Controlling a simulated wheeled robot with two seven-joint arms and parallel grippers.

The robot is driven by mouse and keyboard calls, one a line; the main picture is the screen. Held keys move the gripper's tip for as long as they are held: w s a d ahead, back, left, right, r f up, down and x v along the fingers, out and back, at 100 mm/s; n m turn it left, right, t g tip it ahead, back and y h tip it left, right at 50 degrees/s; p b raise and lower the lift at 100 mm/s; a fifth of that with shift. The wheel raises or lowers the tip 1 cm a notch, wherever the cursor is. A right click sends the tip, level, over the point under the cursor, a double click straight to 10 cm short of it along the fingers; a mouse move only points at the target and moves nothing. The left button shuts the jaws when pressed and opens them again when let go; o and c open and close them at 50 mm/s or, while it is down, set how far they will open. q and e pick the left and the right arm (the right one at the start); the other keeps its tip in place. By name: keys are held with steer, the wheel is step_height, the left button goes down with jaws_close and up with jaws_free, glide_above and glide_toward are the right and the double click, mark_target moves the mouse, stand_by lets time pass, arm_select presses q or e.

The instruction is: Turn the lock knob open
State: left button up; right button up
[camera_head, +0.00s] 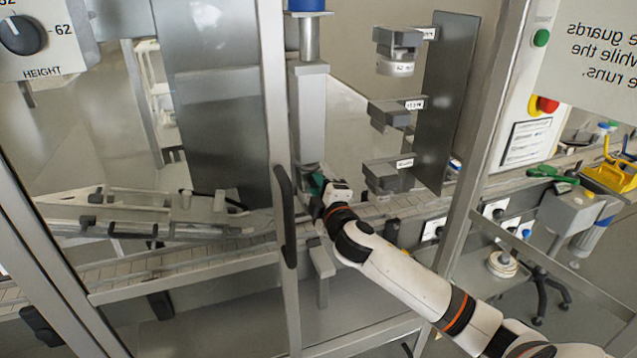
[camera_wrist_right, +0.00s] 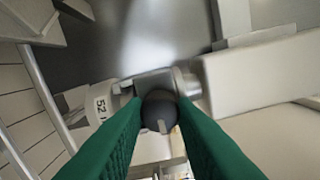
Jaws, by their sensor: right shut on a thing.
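The lock knob (camera_wrist_right: 159,112) is a dark round knob with a pale mark on its face, in the middle of the right wrist view. My right gripper (camera_wrist_right: 160,104) has its green fingers on both sides of the knob and is shut on it. In the head view my right gripper (camera_head: 317,184) is at the foot of the grey upright column (camera_head: 308,115), above the conveyor. There the knob is hidden by the gripper and column. My left gripper is not in view.
A conveyor (camera_head: 180,262) runs across behind the metal frame posts. A door handle (camera_head: 286,215) stands left of my right arm. Grey brackets (camera_head: 390,113) hang on a dark plate to the right. A yellow dustpan (camera_head: 612,175) lies at far right.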

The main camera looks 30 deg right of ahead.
steer(key=shift+f+n, duration=0.1)
steer(key=shift+n, duration=0.3)
steer(key=o, duration=1)
steer(key=shift+s, duration=0.15)
steer(key=shift+s+a, duration=0.15)
steer(key=shift+s, duration=0.2)
steer(key=b+v, duration=0.3)
steer(key=v, duration=0.8)
